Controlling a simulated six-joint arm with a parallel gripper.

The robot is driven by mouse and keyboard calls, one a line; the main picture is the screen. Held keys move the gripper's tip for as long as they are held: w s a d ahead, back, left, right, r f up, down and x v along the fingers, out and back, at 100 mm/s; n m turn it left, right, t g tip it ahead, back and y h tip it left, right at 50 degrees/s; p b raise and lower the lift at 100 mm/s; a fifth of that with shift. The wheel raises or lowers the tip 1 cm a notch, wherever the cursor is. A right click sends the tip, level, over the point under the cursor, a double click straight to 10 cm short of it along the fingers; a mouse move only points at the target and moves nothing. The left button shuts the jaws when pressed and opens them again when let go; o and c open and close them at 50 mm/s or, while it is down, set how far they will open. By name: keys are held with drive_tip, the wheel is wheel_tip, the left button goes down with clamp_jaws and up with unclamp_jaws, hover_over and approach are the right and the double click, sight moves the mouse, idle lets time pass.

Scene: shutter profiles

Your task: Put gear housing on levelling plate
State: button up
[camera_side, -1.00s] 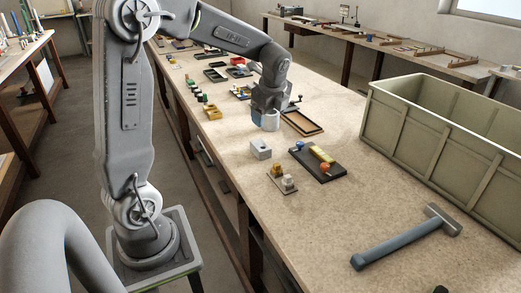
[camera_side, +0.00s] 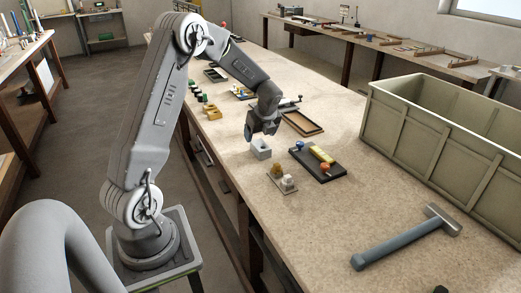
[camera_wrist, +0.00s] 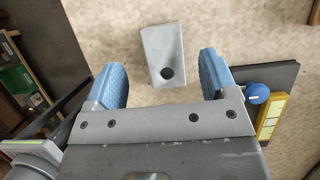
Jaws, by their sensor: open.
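The gear housing, which I take to be the small grey block (camera_side: 261,152) with a round hole, sits on the bench below my gripper (camera_side: 262,132). In the wrist view the grey block (camera_wrist: 160,42) lies ahead of and between the two blue fingers of my gripper (camera_wrist: 163,66). They are open and apart from it. The levelling plate seems to be the dark plate (camera_side: 329,176) with a blue knob, a yellow bar and an orange knob, to the right of the block. Part of this dark plate (camera_wrist: 281,76) shows at the right of the wrist view, partly behind the finger.
A small tan plate (camera_side: 276,187) with little blocks lies in front of the grey block. A shallow brown tray (camera_side: 303,123) lies behind. A large olive crate (camera_side: 440,140) and a hammer (camera_side: 410,240) are at the right. The bench front is mostly clear.

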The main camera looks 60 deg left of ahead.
sight(258, 142)
drive_tip(key=shift+x, duration=2.4)
drive_tip(key=shift+w, duration=0.15)
drive_tip(key=c, duration=1.2)
drive_tip(key=shift+r, duration=0.1)
drive_tip(key=shift+c, duration=0.8)
